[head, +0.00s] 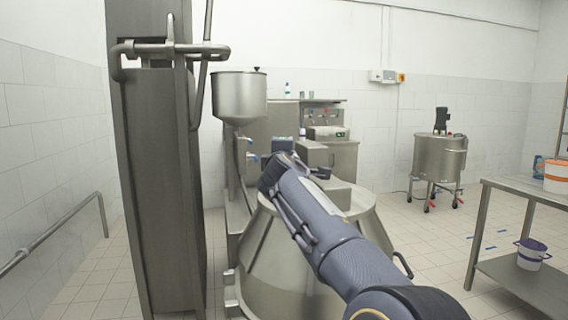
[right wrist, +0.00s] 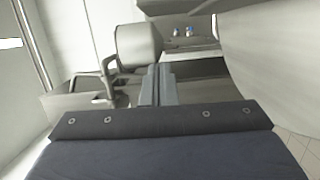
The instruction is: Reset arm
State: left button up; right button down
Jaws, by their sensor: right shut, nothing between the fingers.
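My right arm reaches in from the lower right in the head view and stretches out over the big steel cone-shaped vessel (head: 268,265). Its far end is near the middle of the picture, in front of the steel filling machine (head: 270,135); the fingers are hard to make out there. In the right wrist view my right gripper (right wrist: 159,72) has its two grey fingers together with nothing between them. My left arm and gripper are in neither view.
A tall steel column (head: 155,180) stands at the left, near the vessel. A steel hopper (head: 239,97) is behind the arm's end. A steel table (head: 520,190) with an orange and white bucket (head: 557,176) is at the right. The tiled floor between vessel and table is clear.

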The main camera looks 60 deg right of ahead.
jog(key=w+a+f+m+t+y, duration=0.15)
jog(key=a+f+y, duration=0.45)
jog(key=a+f, duration=0.6)
jog(key=w+a+f+m+y, duration=0.2)
jog(key=a+f+y, duration=0.3)
jog(key=a+f, duration=0.7)
jog(key=s+a+f+m+g+y, duration=0.1)
jog(key=s+a+f+y, duration=0.2)
jog(key=a+f, duration=0.35)
jog(key=s+a+f+m+g+y, duration=0.1)
jog(key=s+a+f+y, duration=0.2)
jog(key=a, duration=0.7)
jog(key=s+a+f+m+g+y, duration=0.1)
jog(key=s+a+f+y, duration=0.25)
jog(key=a, duration=0.45)
notch_tip(320, 180, up, 16)
jog(key=p, duration=1.6)
jog(key=shift+a, duration=0.35)
jog(key=shift+g, duration=0.25)
